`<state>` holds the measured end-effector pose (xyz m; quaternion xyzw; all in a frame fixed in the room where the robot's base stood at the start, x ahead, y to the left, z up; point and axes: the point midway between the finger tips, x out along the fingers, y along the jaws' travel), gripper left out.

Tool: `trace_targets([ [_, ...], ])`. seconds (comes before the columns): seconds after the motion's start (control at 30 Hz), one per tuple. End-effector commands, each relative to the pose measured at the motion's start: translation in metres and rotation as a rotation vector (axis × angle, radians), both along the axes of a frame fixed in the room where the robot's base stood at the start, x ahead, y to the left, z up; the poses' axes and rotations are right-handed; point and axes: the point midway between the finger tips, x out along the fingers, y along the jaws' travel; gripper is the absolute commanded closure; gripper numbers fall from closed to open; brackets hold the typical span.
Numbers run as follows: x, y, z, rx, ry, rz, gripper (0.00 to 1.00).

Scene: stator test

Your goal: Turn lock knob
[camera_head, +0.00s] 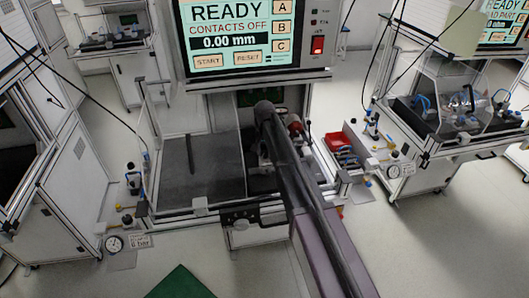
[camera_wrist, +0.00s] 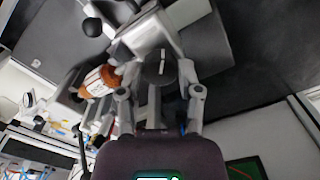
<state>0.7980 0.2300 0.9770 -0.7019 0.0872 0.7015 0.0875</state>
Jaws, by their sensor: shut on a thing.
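The lock knob (camera_wrist: 155,70) is a dark round disc with a pale bar mark, in the upper middle of the wrist view. My gripper (camera_wrist: 160,62) has its two grey fingers on either side of the knob and is shut on it. The bar mark points roughly up and down in the wrist view. In the head view my arm hides the knob and most of my gripper. A copper-coloured wound part with white bands, which looks like the stator (camera_wrist: 97,83), sits left of the knob. It shows as a reddish part in the head view (camera_head: 296,126).
The test station's screen (camera_head: 240,35) reads READY, CONTACTS OFF, 0.00 mm. A dark plate (camera_head: 205,168) lies left of my arm. A red bin (camera_head: 343,142) and small fittings stand to the right. A black ball-ended lever (camera_wrist: 92,27) is near my gripper.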

Motion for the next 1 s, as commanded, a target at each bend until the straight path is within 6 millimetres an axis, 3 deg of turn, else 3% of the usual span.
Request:
trace_targets([
  [0.5, -0.0012, -0.0010, -0.0003, -0.002, 0.003, -0.027, 1.00],
  [0.53, -0.0013, -0.0011, -0.0003, -0.002, 0.003, -0.027, 0.45],
  [0.6, -0.0012, -0.0010, -0.0003, -0.002, 0.003, -0.027, 0.24],
  [0.63, -0.0010, -0.0009, -0.0003, -0.001, 0.002, -0.027, 0.19],
  [1.0, -0.0003, -0.0003, -0.0001, -0.001, 0.001, -0.026, 0.19],
])
